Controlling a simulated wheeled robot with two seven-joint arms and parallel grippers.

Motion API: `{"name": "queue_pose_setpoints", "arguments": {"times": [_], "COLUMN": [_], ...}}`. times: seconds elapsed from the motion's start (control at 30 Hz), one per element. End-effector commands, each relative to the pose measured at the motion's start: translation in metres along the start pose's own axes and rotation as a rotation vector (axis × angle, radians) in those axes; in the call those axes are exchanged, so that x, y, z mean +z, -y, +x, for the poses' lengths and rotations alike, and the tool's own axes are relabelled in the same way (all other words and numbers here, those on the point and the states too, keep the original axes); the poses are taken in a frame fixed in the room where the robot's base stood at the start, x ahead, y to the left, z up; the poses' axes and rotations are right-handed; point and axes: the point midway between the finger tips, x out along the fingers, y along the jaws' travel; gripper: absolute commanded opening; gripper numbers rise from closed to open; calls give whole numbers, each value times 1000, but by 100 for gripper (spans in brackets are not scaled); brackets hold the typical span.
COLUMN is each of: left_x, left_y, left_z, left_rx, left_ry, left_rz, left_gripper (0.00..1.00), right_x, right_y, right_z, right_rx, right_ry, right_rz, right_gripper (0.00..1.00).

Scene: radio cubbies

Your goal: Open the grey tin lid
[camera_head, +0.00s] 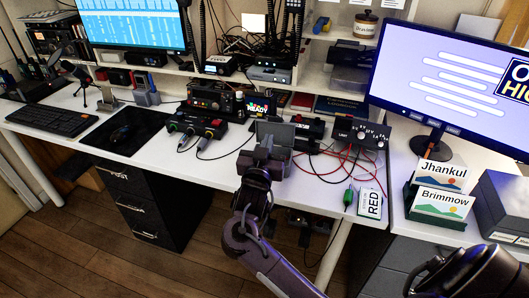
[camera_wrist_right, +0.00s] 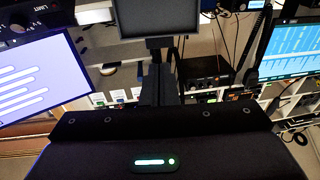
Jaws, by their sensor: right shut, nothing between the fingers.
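A grey, flat-sided metal piece (camera_head: 283,131) stands on the white desk, in line with my right gripper. I take it for the grey tin's lid. It looks raised, but its angle and the tin body below are hard to make out behind the gripper. In the right wrist view a grey panel with a dark rim (camera_wrist_right: 149,12) is at the top centre, just past the fingertips. My right gripper (camera_head: 268,143) is shut and empty, close to this piece; I cannot tell if they touch. It also shows in the right wrist view (camera_wrist_right: 159,45). My left gripper is not in view.
A black control box (camera_head: 196,125) stands left of the gripper. A dark box with knobs and red cables (camera_head: 360,132) is to the right. A monitor (camera_head: 440,75) and name cards (camera_head: 442,175) stand further right.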

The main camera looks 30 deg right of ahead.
Motion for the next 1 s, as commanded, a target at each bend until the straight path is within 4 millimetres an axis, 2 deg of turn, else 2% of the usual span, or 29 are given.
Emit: {"name": "queue_pose_setpoints", "arguments": {"times": [0.03,0.2,0.4,0.93,1.0], "left_x": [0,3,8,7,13], "left_y": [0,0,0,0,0], "left_z": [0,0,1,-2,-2], "left_rx": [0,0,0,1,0], "left_ry": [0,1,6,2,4], "left_rz": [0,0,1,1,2], "left_gripper": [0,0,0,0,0], "right_x": [-2,-1,0,-1,-4], "right_y": [0,0,0,0,0], "right_z": [12,45,68,74,76], "right_rx": [2,1,0,-1,-1], "right_ry": [-3,-1,1,7,20], "right_rz": [-1,-1,0,2,2], "right_gripper": [0,0,0,0,0]}}
